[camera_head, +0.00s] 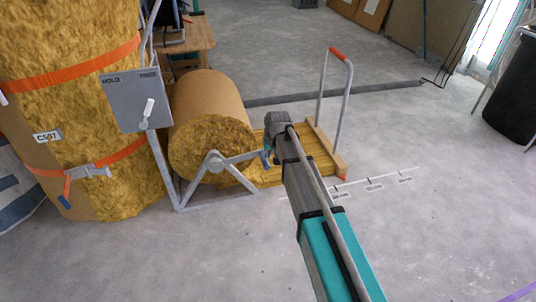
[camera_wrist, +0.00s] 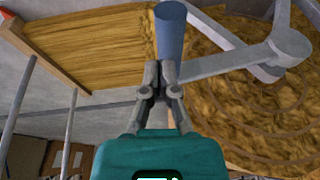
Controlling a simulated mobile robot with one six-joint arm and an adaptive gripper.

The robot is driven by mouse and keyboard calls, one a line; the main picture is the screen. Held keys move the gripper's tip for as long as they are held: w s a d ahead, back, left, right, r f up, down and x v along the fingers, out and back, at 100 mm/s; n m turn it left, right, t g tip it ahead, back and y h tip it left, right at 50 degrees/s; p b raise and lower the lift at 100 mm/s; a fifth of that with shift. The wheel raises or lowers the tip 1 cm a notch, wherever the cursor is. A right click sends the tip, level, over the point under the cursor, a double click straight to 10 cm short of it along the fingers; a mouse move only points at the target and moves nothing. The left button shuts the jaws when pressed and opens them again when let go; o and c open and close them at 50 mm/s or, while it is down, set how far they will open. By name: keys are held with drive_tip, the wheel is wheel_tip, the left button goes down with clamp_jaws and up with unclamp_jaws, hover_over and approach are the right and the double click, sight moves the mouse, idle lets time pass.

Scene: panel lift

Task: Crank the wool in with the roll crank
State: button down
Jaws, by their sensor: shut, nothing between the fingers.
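The wool roll (camera_head: 212,140) lies on its side in a grey metal stand, wrapped in brown paper. A flat strip of wool (camera_head: 318,160) runs from it to the right along the floor. The grey roll crank (camera_head: 238,159) sits on the roll's near end. Its blue handle (camera_head: 265,161) points out at the right, and it shows large in the wrist view (camera_wrist: 170,30). My gripper (camera_wrist: 161,68) is shut and empty, its fingertips right at the near end of the blue handle; I cannot tell whether they touch. In the head view my arm partly hides the gripper and wool.
A grey control box (camera_head: 136,102) with a white lever stands left of the roll. A strapped wool bale (camera_head: 75,130) is behind it. A wooden end bar with a grey, red-topped hoop (camera_head: 347,85) stands at the strip's far end. Floor to the right is clear beyond a marked scale (camera_head: 375,188).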

drive_tip(key=w+d+p+v, duration=0.1)
drive_tip(key=d+p+v, duration=0.1)
drive_tip(key=p+v, duration=1)
drive_tip(key=shift+w+d+r, duration=0.2)
drive_tip(key=shift+w+r, duration=0.05)
drive_tip(key=shift+r, duration=0.2)
drive_tip(key=c, duration=1.3)
unclamp_jaws()
drive_tip(key=shift+c, duration=0.2)
